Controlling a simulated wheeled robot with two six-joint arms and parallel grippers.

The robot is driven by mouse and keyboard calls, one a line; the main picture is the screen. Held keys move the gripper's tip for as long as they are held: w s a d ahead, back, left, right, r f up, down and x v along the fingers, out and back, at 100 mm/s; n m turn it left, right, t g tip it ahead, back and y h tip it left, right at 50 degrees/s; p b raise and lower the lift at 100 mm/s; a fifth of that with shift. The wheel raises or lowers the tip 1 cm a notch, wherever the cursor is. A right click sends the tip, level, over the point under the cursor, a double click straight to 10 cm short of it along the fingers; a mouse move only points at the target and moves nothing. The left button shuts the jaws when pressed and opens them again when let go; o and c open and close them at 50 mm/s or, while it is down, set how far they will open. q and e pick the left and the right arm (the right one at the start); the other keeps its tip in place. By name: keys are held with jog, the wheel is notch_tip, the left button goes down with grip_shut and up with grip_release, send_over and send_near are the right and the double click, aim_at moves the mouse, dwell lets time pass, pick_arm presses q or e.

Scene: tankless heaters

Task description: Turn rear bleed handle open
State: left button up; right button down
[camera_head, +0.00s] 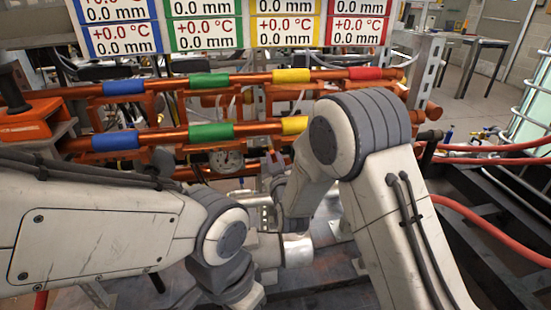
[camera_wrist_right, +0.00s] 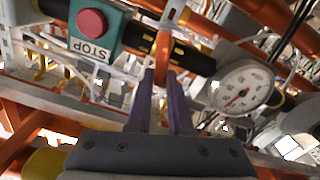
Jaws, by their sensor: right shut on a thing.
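In the right wrist view, my right gripper (camera_wrist_right: 162,84) has both dark purple-grey fingers closed around a slim orange handle (camera_wrist_right: 160,66). The handle runs up between the fingers, in front of a black pipe section. Its full length and pivot are partly hidden by the fingers. In the head view, a reddish-orange piece (camera_head: 273,161) shows beside my right wrist, below the lower pipe row, and the fingers there are hard to make out. My left arm comes in from the left and bends down at the bottom; its gripper is not in view.
A round pressure gauge (camera_wrist_right: 242,87) is close to the right of the fingers, and also shows in the head view (camera_head: 227,161). A red stop button (camera_wrist_right: 92,23) is at upper left. Orange pipes (camera_head: 165,135) with coloured bands cross the rack. A red hose (camera_head: 480,222) runs at right.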

jog(key=n, duration=0.4)
jog(key=a+n, duration=0.1)
jog(key=n, duration=0.1)
jog(key=shift+s+a+f+n, duration=0.1)
jog(key=shift+f+n, duration=0.2)
jog(key=shift+f, duration=0.05)
jog(key=n, duration=0.3)
jog(key=f+n, duration=0.1)
jog(key=n, duration=0.2)
jog(key=shift+a+f, duration=0.15)
jog(key=shift+a, duration=0.05)
jog(key=shift+n, duration=0.3)
jog(key=c, duration=0.8)
grip_release()
jog(key=shift+s, duration=0.1)
jog(key=s, duration=0.3)
jog(key=s+d, duration=0.1)
jog(key=s, duration=0.2)
jog(key=s+p, duration=0.1)
jog(key=s, duration=0.3)
jog(key=shift+s+d, duration=0.1)
jog(key=shift+d, duration=0.3)
